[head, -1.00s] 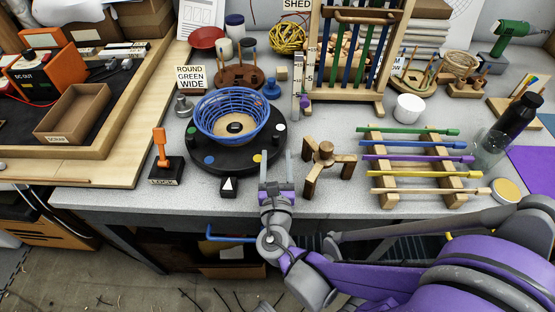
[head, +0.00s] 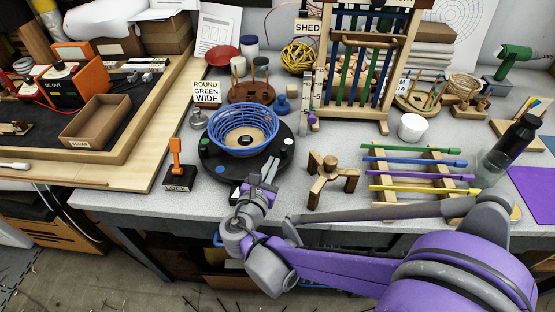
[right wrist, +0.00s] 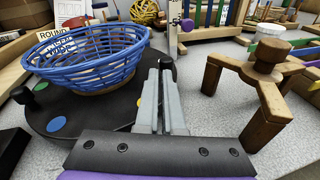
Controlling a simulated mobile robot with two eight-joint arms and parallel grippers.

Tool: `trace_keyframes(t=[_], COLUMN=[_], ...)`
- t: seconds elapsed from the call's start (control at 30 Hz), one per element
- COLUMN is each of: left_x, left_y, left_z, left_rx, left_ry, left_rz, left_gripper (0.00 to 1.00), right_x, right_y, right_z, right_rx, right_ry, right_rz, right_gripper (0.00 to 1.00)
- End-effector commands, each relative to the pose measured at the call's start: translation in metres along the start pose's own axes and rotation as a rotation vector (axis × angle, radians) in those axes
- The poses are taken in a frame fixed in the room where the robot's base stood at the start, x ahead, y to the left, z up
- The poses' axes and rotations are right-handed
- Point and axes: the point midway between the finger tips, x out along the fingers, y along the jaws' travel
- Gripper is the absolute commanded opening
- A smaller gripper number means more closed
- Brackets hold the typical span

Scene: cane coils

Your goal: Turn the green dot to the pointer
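A black turntable (head: 215,176) carries a blue woven basket (head: 243,130). The green dot (head: 205,141) is at its left rim; a blue dot (head: 220,168) is at its front left and a white one (head: 288,140) at its right. The pointer (head: 236,194), a black block with a white triangle, stands at the front, partly hidden by my right gripper. My right gripper (head: 270,168) is over the turntable's front right edge, its fingers nearly together with nothing seen between them. In the right wrist view the fingers (right wrist: 161,95) are beside a black knob (right wrist: 167,66). My left gripper is out of view.
An orange-handled lock (head: 177,165) stands left of the turntable. A wooden three-legged stand (head: 330,180) is close to the right of my gripper. A rack of coloured rods (head: 420,170) lies further right. The basket wall rises close to my fingers.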

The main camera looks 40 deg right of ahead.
Motion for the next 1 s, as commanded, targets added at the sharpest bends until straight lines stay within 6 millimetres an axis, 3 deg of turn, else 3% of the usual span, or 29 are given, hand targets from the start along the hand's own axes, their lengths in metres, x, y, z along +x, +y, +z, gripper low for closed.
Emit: trace_keyframes(t=[0.03, 0.2, 0.33, 0.47, 0.67, 1.0], left_x=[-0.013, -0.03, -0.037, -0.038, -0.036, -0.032], left_y=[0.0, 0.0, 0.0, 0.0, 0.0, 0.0], left_z=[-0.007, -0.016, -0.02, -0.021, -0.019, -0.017], left_rx=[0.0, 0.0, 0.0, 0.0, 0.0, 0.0], left_ry=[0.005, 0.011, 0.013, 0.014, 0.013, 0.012], left_rz=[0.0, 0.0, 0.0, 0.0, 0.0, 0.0], left_gripper=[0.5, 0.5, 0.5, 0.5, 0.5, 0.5], right_x=[-0.003, -0.034, -0.062, -0.072, -0.051, 0.009], right_y=[0.022, 0.057, 0.072, 0.074, 0.06, 0.026], right_z=[0.011, 0.018, 0.023, 0.023, 0.013, -0.011], right_rx=[0.032, 0.065, 0.046, 0.033, 0.034, 0.034], right_ry=[0.052, 0.226, 0.317, 0.352, 0.352, 0.35], right_rz=[-0.071, -0.327, -0.454, -0.506, -0.512, -0.511], right_gripper=[0.0, 0.0, 0.0, 0.0, 0.0, 0.0])
